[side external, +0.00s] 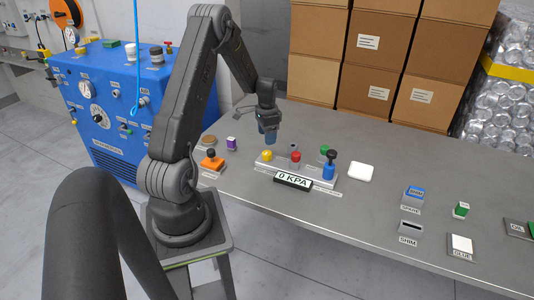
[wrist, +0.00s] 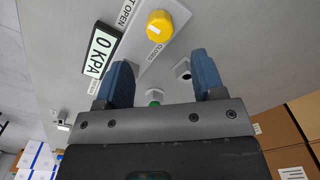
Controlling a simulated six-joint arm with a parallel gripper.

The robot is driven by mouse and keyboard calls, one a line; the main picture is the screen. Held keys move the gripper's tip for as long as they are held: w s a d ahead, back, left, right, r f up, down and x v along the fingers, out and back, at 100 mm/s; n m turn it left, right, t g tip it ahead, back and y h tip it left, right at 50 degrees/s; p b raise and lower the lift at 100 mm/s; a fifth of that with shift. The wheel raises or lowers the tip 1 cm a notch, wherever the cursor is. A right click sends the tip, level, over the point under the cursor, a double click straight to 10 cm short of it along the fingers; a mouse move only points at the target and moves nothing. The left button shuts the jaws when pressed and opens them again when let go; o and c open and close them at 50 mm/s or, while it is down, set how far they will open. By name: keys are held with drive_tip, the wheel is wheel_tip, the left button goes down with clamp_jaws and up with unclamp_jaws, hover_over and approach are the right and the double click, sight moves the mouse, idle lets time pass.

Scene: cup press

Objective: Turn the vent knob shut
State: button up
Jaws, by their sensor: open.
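The yellow vent knob (side external: 267,155) sits at the left end of the pale panel (side external: 310,170) on the bench. In the wrist view the knob (wrist: 160,24) is at the top, beyond my fingertips. It has a small white mark, and the labels "OPEN" and "CLOSED" lie beside it. I cannot tell for sure which label the mark meets. My gripper (side external: 268,136) hangs above and near the knob, pointing down. In the wrist view my gripper (wrist: 162,70) is open, with nothing held between its blue fingers. A display (side external: 293,181) reads "0 KPA".
A red button (side external: 295,157), a green part (side external: 324,150) and a blue part with a black knob (side external: 330,165) stand right of the vent knob. An orange block (side external: 212,162) stands left. Boxes (side external: 370,50) stack behind. The bench front-centre is clear.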

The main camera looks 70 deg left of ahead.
sight(267, 152)
wheel_tip(267, 152, down, 8)
drive_tip(key=shift+f, duration=0.2)
drive_tip(key=c, duration=0.9)
drive_tip(key=shift+c, duration=0.2)
